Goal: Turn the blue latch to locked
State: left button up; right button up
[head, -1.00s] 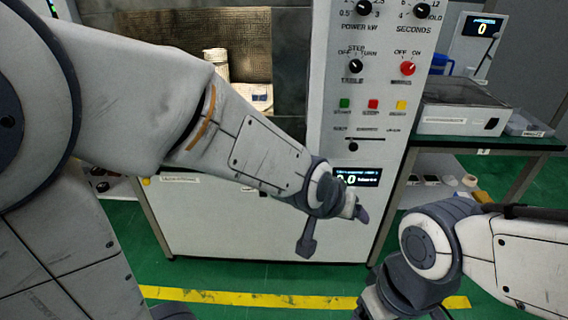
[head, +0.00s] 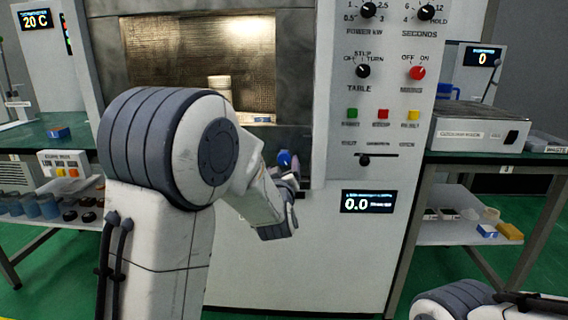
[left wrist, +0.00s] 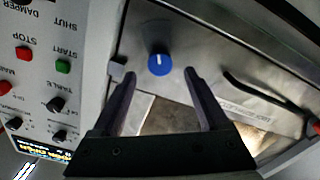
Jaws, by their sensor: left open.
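The blue latch (head: 284,159) is a small round knob at the lower right of the microwave door, partly hidden by my left gripper in the head view. In the left wrist view the latch (left wrist: 159,66) shows a short white mark, and a small grey metal block (left wrist: 118,72) sits beside it. My left gripper (left wrist: 160,76) is open, with its two fingers apart on either side below the knob in that picture; I cannot tell the remaining depth gap. In the head view the left gripper (head: 289,178) is close to the door. My right gripper is out of view.
The control panel (head: 375,120) with knobs and buttons stands right of the door. A bench with a grey box (head: 480,128) stands at right. A cylinder (head: 220,86) shows behind the door window.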

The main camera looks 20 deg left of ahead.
aim_at(284, 160)
pick_arm(q)
jog(key=x, duration=0.5)
jog(key=shift+w+a, duration=0.1)
jog(key=shift+w, duration=0.3)
grip_shut()
